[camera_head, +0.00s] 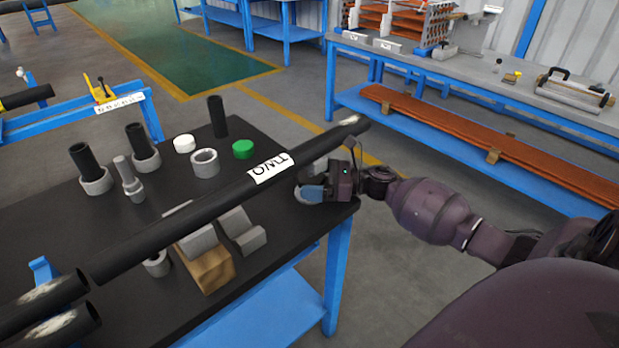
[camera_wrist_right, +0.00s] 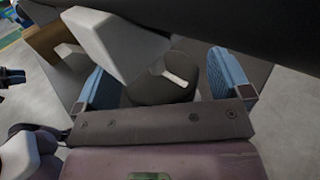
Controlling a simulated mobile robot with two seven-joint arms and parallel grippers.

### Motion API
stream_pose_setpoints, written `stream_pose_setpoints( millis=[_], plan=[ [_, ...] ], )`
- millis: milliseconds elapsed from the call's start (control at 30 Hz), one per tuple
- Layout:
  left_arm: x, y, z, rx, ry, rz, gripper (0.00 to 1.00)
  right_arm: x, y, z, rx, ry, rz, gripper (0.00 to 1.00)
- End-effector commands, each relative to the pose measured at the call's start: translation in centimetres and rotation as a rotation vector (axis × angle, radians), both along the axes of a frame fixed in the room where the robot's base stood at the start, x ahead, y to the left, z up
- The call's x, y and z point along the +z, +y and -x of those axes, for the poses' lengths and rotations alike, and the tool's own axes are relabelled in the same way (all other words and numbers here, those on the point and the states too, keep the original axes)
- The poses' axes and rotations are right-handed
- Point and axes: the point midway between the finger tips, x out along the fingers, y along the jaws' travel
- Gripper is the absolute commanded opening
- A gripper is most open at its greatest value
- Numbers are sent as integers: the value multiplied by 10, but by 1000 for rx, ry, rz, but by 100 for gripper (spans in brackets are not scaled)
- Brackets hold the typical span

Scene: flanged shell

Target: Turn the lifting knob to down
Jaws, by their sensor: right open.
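In the right wrist view, a grey rounded part (camera_wrist_right: 152,88) with a small light bar (camera_wrist_right: 177,78) on it sits between my right gripper's fingers; I take it to be the lifting knob. The blue pads are to its left and right, apart from it. My right gripper (camera_head: 310,193) is open at the table's right corner, under the long black pipe (camera_head: 205,207). In the head view the knob is mostly hidden by the gripper. My left gripper is not in view.
Dark cylinders, grey rings and a green cap (camera_head: 243,149) stand on the black table (camera_head: 60,230). The pipe passes close above the gripper. A grey workbench (camera_head: 480,80) is at the back right.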

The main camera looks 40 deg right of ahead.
Motion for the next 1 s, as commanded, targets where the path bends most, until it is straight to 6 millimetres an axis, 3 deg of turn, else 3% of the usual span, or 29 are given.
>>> stream_pose_setpoints(
  millis=[500,1000],
  plan=[
    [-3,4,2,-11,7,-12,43,-1,-62,58,-1,2,1,96],
    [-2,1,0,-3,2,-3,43,0,-74,69,0,0,0,96]
  ],
)
